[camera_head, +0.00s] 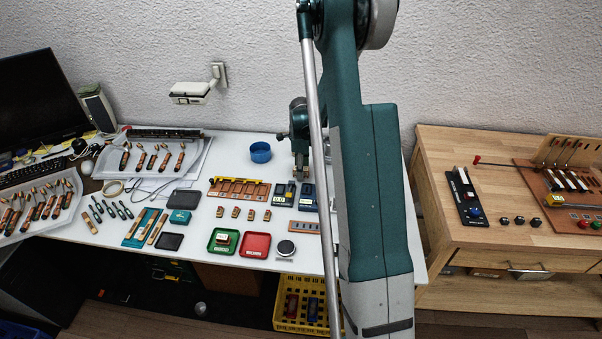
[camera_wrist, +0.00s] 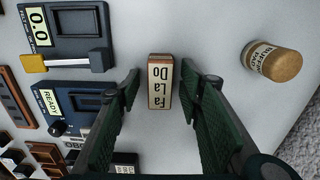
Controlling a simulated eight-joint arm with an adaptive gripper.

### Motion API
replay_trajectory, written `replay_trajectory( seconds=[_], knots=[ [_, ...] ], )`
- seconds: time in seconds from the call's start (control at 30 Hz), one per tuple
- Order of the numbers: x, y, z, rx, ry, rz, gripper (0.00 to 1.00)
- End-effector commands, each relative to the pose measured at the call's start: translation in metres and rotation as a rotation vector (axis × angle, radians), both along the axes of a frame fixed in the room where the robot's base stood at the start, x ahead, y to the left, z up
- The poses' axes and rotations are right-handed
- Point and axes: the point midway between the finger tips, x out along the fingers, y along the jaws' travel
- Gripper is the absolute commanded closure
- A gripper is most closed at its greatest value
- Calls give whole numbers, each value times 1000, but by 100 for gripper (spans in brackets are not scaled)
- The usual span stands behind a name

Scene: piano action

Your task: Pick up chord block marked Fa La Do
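The chord block marked Fa La Do (camera_wrist: 160,81) is a small wooden block with a white label, lying on the white table. In the wrist view it sits between the two green-padded fingers of my gripper (camera_wrist: 162,98), near their tips. The fingers are open, with a gap on both sides of the block. In the head view my gripper (camera_head: 300,172) is low over the back of the table, partly behind my arm. The block is hidden there.
A cork-coloured cylinder labelled buffing pad (camera_wrist: 272,62) stands right of the gripper in the wrist view. Dark instruments with displays (camera_wrist: 78,28) lie to the left. In the head view, a blue round container (camera_head: 260,153) and green (camera_head: 222,241) and red (camera_head: 256,245) trays are on the table.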

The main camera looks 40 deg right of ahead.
Motion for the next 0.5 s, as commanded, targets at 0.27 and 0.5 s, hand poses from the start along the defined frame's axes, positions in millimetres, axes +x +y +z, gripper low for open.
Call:
replay_trajectory(
  seconds=[0.27,0.5],
  knots=[
    [0,0,0,0,0,0,79],
    [0,0,0,0,0,0,93]
  ],
)
